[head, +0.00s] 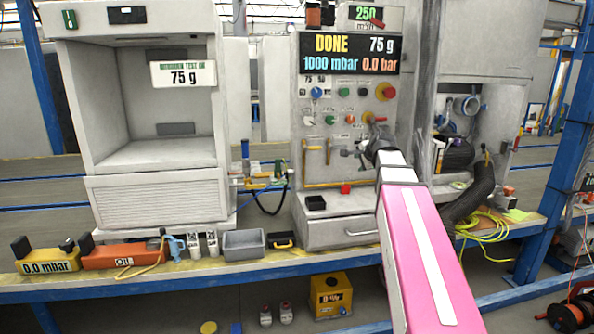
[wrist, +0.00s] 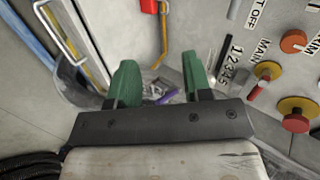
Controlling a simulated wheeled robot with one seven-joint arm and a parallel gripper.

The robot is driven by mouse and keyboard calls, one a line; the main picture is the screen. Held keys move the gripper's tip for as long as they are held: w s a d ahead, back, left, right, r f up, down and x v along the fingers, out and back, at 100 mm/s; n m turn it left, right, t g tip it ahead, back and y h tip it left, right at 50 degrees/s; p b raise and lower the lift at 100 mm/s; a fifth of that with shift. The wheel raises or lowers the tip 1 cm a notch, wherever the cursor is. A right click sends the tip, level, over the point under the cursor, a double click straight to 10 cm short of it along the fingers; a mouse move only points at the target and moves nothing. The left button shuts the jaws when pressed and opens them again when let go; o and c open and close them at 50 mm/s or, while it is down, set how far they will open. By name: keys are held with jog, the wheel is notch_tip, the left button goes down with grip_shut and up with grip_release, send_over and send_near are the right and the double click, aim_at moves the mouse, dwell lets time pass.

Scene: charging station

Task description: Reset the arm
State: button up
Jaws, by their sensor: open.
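My arm reaches up from the bottom of the head view, with a pink and white link in front. My gripper (head: 362,150) is in front of the lower part of the control panel (head: 346,106). In the wrist view the green fingers of my gripper (wrist: 160,78) are spread apart, with nothing seen held between them. The panel's labelled face and knobs fill the right side of the wrist view. A red-and-yellow knob (wrist: 297,114) lies to the right of the fingers. The panel display (head: 350,53) reads DONE, 75 g, 1000 mbar and 0.0 bar.
An open chamber (head: 150,166) with a 75 g sign stands left. A black hose (head: 470,196) and yellow cable (head: 484,231) lie right of my arm. A grey bin (head: 244,244), an orange OIL unit (head: 122,256) and a yellow gauge unit (head: 48,262) line the blue bench edge.

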jog(key=s+a+f+n+g, duration=0.2)
jog(key=s+f+n, duration=0.15)
jog(key=f, duration=0.65)
jog(key=s+a+f+n+g, duration=0.1)
jog(key=s+f+n+g, duration=0.3)
jog(key=f, duration=0.7)
jog(key=s+a+f+n+g+h, duration=0.2)
jog(key=s+f+n+g, duration=0.2)
jog(key=s+f, duration=1.3)
jog(key=n, duration=0.2)
jog(key=shift+s+a+f+n, duration=0.15)
jog(key=shift+s+f+n, duration=0.2)
jog(key=shift+s+f, duration=0.05)
